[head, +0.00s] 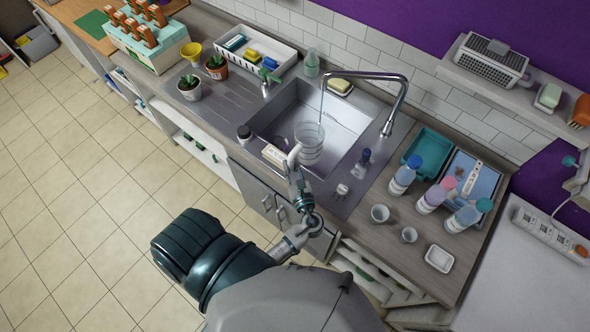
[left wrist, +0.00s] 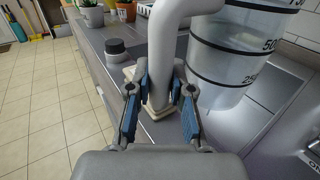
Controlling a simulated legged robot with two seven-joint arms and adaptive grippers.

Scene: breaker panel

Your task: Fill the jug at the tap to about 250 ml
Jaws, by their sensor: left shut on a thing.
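The clear jug (head: 309,147) is in the sink basin (head: 348,118), below the spout of the tall chrome tap (head: 399,97). A thin, faint stream seems to run from the spout into it. My left gripper (head: 295,172) is shut on the jug's white handle (left wrist: 166,60), with a finger on each side. In the left wrist view the jug (left wrist: 228,65) shows dark bands marked 250 and 500, and a higher one partly cut off. I cannot make out the water level. My right gripper is not in view.
A dark-capped jar (head: 244,134) and a pale block (head: 274,155) stand at the sink's front edge. A small dark bottle (head: 364,158) is right of the basin. Bottles, cups and a teal tray (head: 428,150) crowd the right counter. The left drainboard (head: 225,102) has free room.

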